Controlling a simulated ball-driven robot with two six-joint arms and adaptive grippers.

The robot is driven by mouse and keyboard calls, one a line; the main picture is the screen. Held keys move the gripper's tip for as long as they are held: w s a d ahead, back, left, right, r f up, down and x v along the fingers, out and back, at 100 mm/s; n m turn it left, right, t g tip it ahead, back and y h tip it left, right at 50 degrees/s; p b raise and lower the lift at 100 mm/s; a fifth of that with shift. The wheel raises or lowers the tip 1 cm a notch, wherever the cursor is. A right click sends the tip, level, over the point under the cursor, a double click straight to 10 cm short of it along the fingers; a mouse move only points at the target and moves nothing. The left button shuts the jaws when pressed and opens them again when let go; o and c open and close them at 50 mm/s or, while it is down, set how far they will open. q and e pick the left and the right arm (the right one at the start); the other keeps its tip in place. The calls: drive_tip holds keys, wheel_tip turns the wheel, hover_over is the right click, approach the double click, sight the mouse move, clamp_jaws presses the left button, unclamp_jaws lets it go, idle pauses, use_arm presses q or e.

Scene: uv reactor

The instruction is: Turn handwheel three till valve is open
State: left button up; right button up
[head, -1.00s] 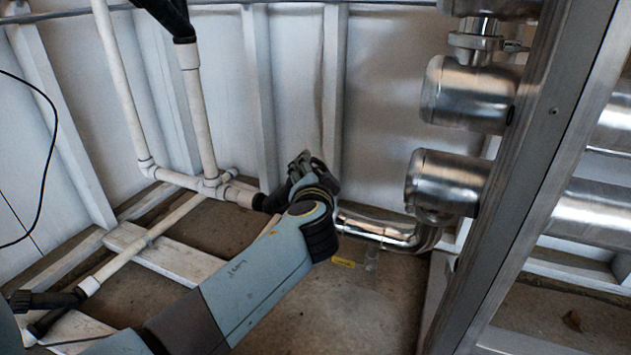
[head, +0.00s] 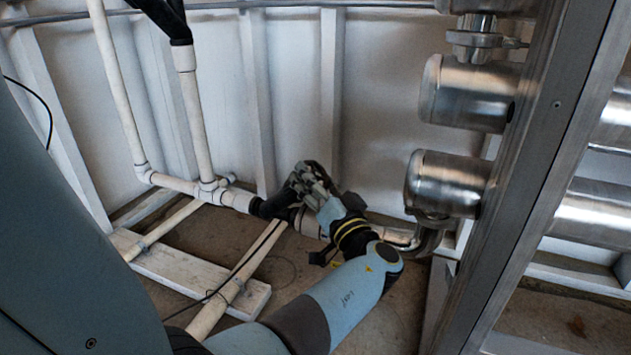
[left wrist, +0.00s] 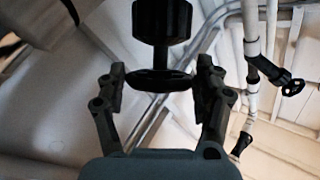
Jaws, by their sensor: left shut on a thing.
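In the left wrist view, the two fingers of my left gripper (left wrist: 158,84) hold the rim of a round black handwheel (left wrist: 150,78) from both sides. The ribbed black valve body (left wrist: 162,22) is just beyond it. In the head view the gripper hides most of this handwheel. No number on it can be read, and whether the valve is open does not show. My right gripper is in neither view.
White pipes (head: 112,80) run along the wall at the left. Another black handwheel (left wrist: 291,87) on a white pipe shows in the left wrist view. Steel cylinders (head: 447,183) and a metal post (head: 520,170) stand at the right. A bent steel pipe (head: 430,240) is near my wrist.

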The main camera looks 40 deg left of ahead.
use_arm(q)
drive_tip(key=shift+w+f+n+g+y, duration=0.15)
drive_tip(key=shift+n+g+y, duration=0.85)
drive_tip(key=shift+n+g, duration=0.65)
drive_tip(key=shift+w+n+g+y, duration=0.1)
drive_tip(key=shift+n+g+y, duration=0.9)
drive_tip(key=shift+n+g, duration=0.6)
drive_tip(key=shift+n, duration=0.35)
drive_tip(key=o, duration=1.2)
drive_tip(key=shift+c, duration=0.2)
drive_tip(key=shift+s+m+t, duration=0.1)
drive_tip(key=shift+m+t, duration=0.15)
drive_tip(key=shift+m, duration=0.15)
